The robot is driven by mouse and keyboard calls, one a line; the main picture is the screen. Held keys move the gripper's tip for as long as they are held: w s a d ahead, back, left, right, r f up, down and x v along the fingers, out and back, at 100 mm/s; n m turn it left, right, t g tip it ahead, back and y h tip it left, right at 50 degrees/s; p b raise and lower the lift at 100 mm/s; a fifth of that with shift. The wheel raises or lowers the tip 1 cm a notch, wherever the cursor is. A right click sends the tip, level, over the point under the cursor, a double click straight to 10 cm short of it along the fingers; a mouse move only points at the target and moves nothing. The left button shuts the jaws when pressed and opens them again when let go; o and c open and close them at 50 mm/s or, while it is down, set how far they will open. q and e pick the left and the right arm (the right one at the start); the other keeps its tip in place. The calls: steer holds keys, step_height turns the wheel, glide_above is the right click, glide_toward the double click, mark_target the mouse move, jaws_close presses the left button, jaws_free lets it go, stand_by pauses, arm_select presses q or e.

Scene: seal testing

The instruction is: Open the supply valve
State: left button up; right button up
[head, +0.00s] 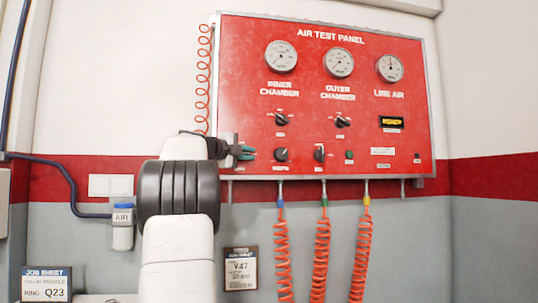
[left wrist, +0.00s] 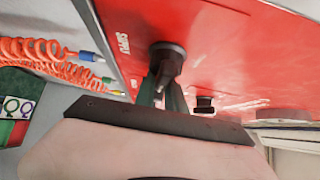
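The supply valve is a black knob (head: 281,154) in the lower row of the red air test panel (head: 362,57). In the left wrist view the black knob (left wrist: 166,58) stands large on the red face, beside the word "SUPPLY". My left gripper (head: 250,153) points at the panel just left of the knob, at about its height. In the left wrist view its two greenish fingers (left wrist: 162,92) stand apart, with the knob's grip beyond or between them; contact cannot be told. Nothing else shows in the fingers. My right gripper is out of view.
Three gauges (head: 339,63) sit along the panel's top, with other knobs (head: 343,122) and a lit display (head: 391,122) below. Orange coiled hoses (head: 322,255) hang from the bottom edge. A sign (head: 241,269) and a job sheet (head: 47,284) stand at lower left.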

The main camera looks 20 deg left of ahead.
arm_select(q)
steer(key=o, duration=0.4)
steer(key=shift+a+f, duration=0.15)
steer(key=shift+a, duration=0.3)
steer(key=shift+d, duration=0.2)
steer(key=shift+s, duration=0.25)
steer(key=v, duration=0.7)
steer(key=shift+s+a, duration=0.1)
